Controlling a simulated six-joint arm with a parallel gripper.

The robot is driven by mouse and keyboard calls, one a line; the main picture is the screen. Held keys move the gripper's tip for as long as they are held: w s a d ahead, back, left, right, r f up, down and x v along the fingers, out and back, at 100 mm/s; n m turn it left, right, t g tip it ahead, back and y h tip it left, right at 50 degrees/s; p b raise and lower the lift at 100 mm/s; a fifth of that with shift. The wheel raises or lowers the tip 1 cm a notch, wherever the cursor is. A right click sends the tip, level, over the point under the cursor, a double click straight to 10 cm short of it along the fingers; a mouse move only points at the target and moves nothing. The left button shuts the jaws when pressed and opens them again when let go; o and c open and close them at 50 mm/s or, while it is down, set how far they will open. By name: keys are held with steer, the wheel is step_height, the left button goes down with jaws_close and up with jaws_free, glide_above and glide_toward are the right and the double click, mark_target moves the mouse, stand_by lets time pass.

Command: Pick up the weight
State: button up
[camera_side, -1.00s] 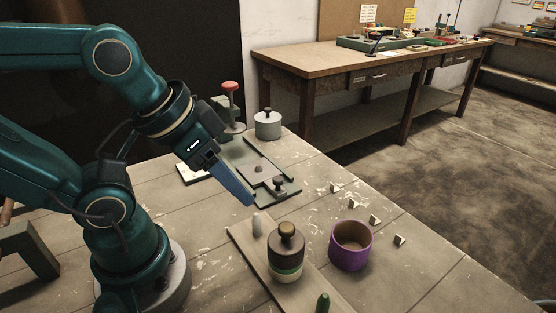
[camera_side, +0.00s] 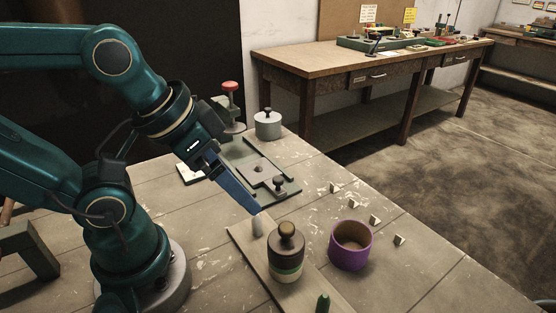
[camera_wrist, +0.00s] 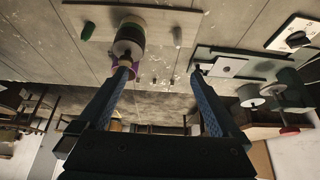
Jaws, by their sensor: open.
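A grey cylinder with a dark knob (camera_side: 268,124), which looks like a weight, stands at the back of the table; it also shows in the wrist view (camera_wrist: 250,95). A dark, knobbed cylinder (camera_side: 287,240) sits on top of a stack with cream and green bands, on a wooden board (camera_side: 240,243); I cannot tell which one is the task's weight. The stack also shows in the wrist view (camera_wrist: 129,36). My gripper (camera_side: 257,211) is open and empty, its fingers wide apart. Its tip is near the board's pale peg (camera_side: 257,226), left of and above the stack.
A purple cup (camera_side: 350,246) stands right of the stack. A green peg (camera_side: 323,303) is at the board's front end. A grey fixture plate (camera_side: 257,170) with a knob and a red-topped post (camera_side: 230,100) lie behind. Several small pale blocks (camera_side: 375,220) sit near the right.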

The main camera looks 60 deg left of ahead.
mark_target(286, 228)
steer(key=w+d+f+m+g, duration=0.1)
steer(key=d+m, duration=0.1)
steer(key=m, duration=0.6)
steer(key=w+d+f+m+g, duration=0.1)
steer(key=w+d+m, duration=0.1)
steer(key=m, duration=0.7)
steer(key=w+d+f+m+g+y, duration=0.1)
steer(key=w+d+m+g, duration=0.1)
steer(key=m, duration=0.7)
steer(key=shift+w+f, duration=0.15)
steer(key=shift+f, duration=0.2)
steer(key=shift+s+d+f+m, duration=0.25)
steer(key=shift+f+m, duration=0.15)
steer(key=shift+f, duration=0.2)
steer(key=shift+w+a+f, duration=0.15)
steer(key=shift+f, duration=1.05)
steer(key=shift+w+a+f, duration=0.1)
steer(key=shift+w+f, duration=0.05)
steer(key=shift+f, duration=1)
steer(key=shift+c, duration=0.3)
jaws_close()
